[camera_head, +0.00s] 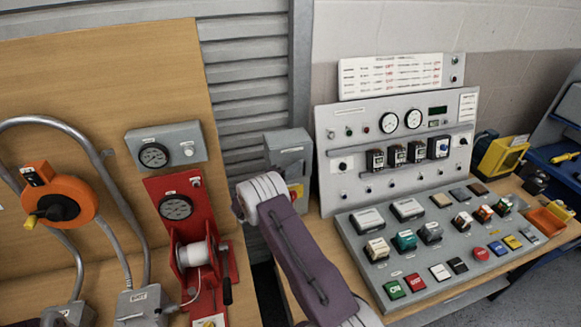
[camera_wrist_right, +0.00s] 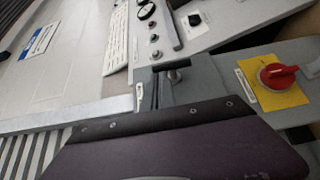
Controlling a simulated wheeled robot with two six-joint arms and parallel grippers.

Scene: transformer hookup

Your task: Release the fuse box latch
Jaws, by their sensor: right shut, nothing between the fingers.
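The grey fuse box (camera_head: 289,150) stands behind my right wrist in the head view, between the wooden board and the control console. Its red and yellow switch (camera_head: 297,190) is partly covered by my arm. In the right wrist view the red rotary knob on its yellow plate (camera_wrist_right: 278,76) shows at the right, on a grey face. In the head view my wrist hides the fingers. My left gripper is not in view.
A red winch stand (camera_head: 188,215) and an orange reel (camera_head: 68,200) are to the left. The sloped button console (camera_head: 455,270) and upright meter panel (camera_head: 350,185) are close on the right. A grey shutter (camera_head: 245,80) is behind.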

